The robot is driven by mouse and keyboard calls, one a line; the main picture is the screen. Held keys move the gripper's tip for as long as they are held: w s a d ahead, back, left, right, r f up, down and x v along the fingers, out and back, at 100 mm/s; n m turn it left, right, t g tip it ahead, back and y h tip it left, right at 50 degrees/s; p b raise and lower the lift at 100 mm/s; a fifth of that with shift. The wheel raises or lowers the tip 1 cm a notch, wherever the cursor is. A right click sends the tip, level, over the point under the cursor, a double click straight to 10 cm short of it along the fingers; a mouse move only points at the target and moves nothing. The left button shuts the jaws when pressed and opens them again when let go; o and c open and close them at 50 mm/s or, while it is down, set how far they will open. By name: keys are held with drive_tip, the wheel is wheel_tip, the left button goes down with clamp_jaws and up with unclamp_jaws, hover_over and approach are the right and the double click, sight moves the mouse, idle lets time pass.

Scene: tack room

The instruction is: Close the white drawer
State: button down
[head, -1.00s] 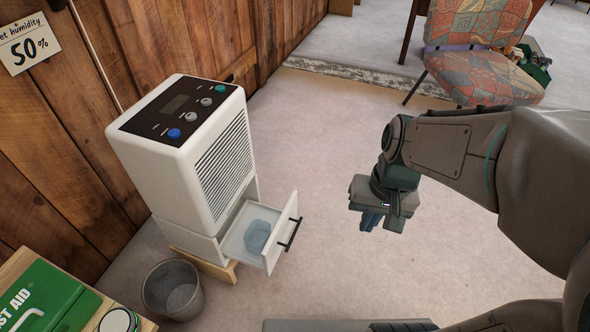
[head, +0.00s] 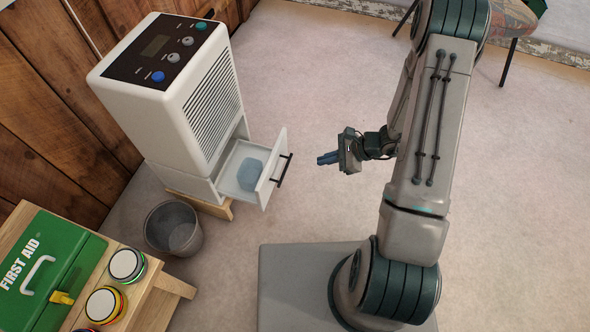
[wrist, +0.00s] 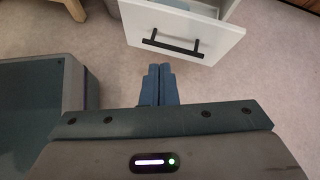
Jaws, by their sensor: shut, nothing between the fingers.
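The white drawer (head: 265,188) is pulled out from the base of a white dehumidifier (head: 190,100). Its front has a black bar handle (head: 283,170), and a pale blue translucent block or container (head: 250,174) lies inside it. My gripper (head: 328,158) is shut and empty, to the right of the drawer front and apart from it, with its fingers pointing left toward the handle. In the wrist view the shut blue fingertips (wrist: 159,70) are just below the drawer front (wrist: 190,30) and its handle (wrist: 172,43), with carpet visible between.
A grey bin (head: 173,228) stands beside the dehumidifier's wooden base (head: 222,207). A wooden table (head: 175,283) at lower left holds a green first aid box (head: 45,265) and several round tins. The carpet (head: 310,90) between drawer and gripper is clear.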

wheel_tip(320, 180, down, 7)
drive_tip(key=d+m+t, duration=0.2)
drive_tip(key=m, duration=0.2)
drive_tip(key=a+r+b+x, duration=0.1)
drive_tip(key=b+x, duration=0.2)
drive_tip(key=x, duration=1)
drive_tip(key=shift+r, duration=0.2)
drive_tip(key=shift+w, duration=0.1)
